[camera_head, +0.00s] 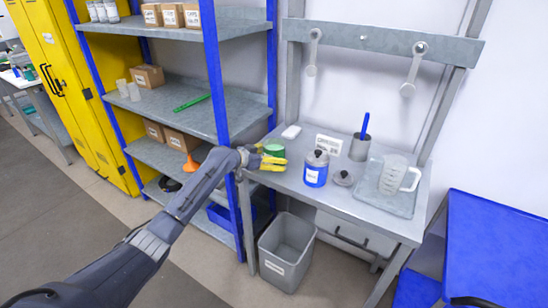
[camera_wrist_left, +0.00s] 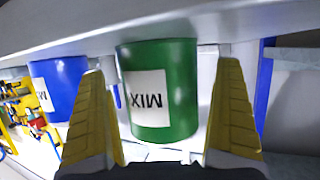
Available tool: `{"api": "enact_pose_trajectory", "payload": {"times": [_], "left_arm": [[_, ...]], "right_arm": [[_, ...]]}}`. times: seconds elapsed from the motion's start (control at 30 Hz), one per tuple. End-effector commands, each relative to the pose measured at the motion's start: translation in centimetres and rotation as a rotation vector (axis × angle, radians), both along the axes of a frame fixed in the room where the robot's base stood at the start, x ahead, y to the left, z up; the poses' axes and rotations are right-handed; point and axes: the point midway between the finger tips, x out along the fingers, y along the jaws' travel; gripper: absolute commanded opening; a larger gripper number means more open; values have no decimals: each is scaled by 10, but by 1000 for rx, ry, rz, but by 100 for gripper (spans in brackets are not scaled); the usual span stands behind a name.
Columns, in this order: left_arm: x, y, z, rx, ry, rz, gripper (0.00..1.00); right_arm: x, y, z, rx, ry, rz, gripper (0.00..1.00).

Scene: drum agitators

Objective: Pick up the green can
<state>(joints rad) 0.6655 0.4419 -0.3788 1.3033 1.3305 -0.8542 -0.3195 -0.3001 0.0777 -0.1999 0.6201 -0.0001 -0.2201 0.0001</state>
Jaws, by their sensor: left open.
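The green can (camera_head: 274,149) stands on the grey workbench (camera_head: 300,185) near its left end, partly hidden behind my left gripper (camera_head: 272,163) in the head view. In the left wrist view the green can (camera_wrist_left: 160,90), with a white label, appears upside down between the two yellow fingers of my left gripper (camera_wrist_left: 165,110). The fingers are spread, with a visible gap on each side of the can. My right gripper is not in view.
A blue-post shelf (camera_head: 215,75) rises close to my left arm. A grey bin (camera_head: 286,252) is below the bench.

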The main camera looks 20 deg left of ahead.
Motion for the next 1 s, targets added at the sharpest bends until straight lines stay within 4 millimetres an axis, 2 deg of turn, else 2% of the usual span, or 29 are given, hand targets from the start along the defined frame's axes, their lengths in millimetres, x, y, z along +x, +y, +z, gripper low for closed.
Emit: {"api": "enact_pose_trajectory", "payload": {"times": [0.13,0.43,1.0], "left_arm": [[7,-5,-4,-2,1,1,100],[8,-6,-5,0,0,0,100],[8,-6,-4,0,0,0,34]], "right_arm": [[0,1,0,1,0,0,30],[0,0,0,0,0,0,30],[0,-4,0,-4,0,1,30]]}}
